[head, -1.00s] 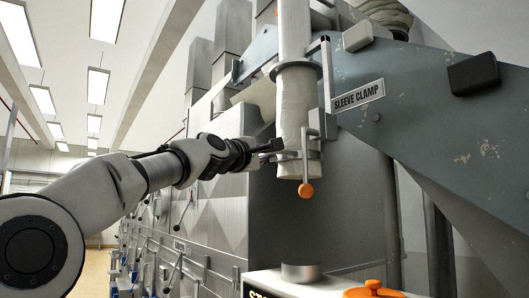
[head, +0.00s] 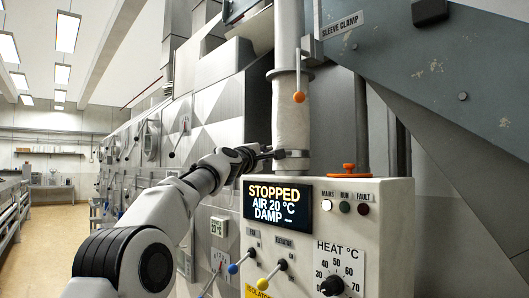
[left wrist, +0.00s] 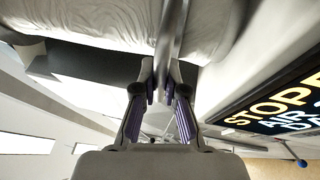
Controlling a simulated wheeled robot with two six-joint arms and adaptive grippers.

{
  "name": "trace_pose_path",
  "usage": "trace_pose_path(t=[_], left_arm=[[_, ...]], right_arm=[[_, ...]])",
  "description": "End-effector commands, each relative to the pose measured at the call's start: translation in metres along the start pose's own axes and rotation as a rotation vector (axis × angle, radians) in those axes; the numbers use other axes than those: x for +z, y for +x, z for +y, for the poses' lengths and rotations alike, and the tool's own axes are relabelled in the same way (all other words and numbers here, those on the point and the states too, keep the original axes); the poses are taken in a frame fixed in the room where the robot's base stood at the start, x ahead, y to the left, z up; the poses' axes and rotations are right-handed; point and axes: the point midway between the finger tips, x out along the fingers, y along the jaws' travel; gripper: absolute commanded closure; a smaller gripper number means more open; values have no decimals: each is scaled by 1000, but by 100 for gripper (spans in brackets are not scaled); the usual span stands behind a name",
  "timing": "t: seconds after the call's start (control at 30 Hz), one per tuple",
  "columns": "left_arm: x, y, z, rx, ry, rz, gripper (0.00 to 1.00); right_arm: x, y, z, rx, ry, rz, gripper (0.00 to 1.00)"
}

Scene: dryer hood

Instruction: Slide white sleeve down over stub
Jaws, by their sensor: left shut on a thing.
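My left gripper (head: 273,154) is at the band's left side. In the left wrist view, its fingers (left wrist: 166,88) are shut on a thin metal strip beside the white cloth (left wrist: 90,20). The sleeve's lower end is just above or behind the control box's top edge. The stub is hidden, so I cannot tell whether the sleeve is around it. My right gripper is not in view.
The control box (head: 395,240) stands in front, its screen reading STOPPED, with an orange handle (head: 348,168) on top. A sloping grey beam (head: 440,70) fills the upper right. Open floor lies left.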

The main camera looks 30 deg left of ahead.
Motion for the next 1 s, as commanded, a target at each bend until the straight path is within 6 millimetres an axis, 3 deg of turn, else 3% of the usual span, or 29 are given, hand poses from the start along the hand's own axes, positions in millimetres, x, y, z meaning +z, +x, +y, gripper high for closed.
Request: trace_pose_path(t=[0.1, 0.47, 0.57, 1.0], left_arm=[[-1, -2, -10, -1, -1, 0, 100], [0, -1, -16, -11, 0, -2, 100], [0, -1, -17, -12, 0, -3, 65], [0, -1, -9, -3, 0, 0, 63]], right_arm=[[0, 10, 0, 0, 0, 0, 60], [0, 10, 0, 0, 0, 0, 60], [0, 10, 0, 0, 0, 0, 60], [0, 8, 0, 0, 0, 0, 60]])
